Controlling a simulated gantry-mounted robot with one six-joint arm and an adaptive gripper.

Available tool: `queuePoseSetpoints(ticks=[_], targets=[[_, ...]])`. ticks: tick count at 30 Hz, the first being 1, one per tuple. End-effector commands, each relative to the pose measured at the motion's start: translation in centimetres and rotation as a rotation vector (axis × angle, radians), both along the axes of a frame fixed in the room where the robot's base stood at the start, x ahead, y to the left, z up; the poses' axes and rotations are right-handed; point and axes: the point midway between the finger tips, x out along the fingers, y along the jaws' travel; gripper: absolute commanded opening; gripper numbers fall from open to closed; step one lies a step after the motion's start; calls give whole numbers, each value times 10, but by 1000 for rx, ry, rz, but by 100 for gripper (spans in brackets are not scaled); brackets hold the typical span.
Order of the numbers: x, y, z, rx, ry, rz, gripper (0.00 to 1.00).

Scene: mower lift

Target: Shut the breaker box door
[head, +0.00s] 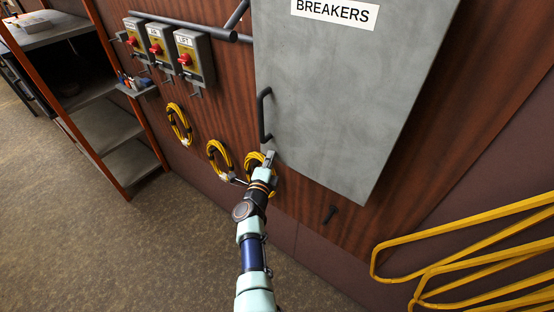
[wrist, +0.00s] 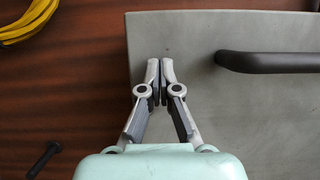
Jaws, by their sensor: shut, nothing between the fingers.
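The breaker box door (head: 345,90) is a large grey panel with a white BREAKERS label on the wood wall. Its black bar handle (head: 263,115) is near the door's left edge. My gripper (head: 271,158) is at the door's lower left corner, below the handle. In the wrist view my gripper (wrist: 160,72) has its fingertips together and empty, in front of the grey door (wrist: 215,100) near its corner. The handle (wrist: 270,62) is right of the fingers, apart from them. I cannot tell whether the fingertips touch the door or how far it stands from its frame.
Yellow cable coils (head: 218,158) hang left of and below the door. Red-switch boxes (head: 193,55) are on the wall at upper left. An orange-framed shelf (head: 105,130) stands at left. Yellow tubular bars (head: 465,245) are at lower right. A dark peg (head: 330,214) sits below the door.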

Motion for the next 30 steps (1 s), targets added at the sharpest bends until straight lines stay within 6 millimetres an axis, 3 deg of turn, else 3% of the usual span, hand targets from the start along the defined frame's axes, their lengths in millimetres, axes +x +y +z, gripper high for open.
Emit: queuePoseSetpoints(ticks=[22, 28, 30], targets=[[-4, -2, 1, 4, 5, -3, 0], [-29, 19, 3, 5, 11, 0, 0], [-28, 43, -5, 5, 7, 3, 0]])
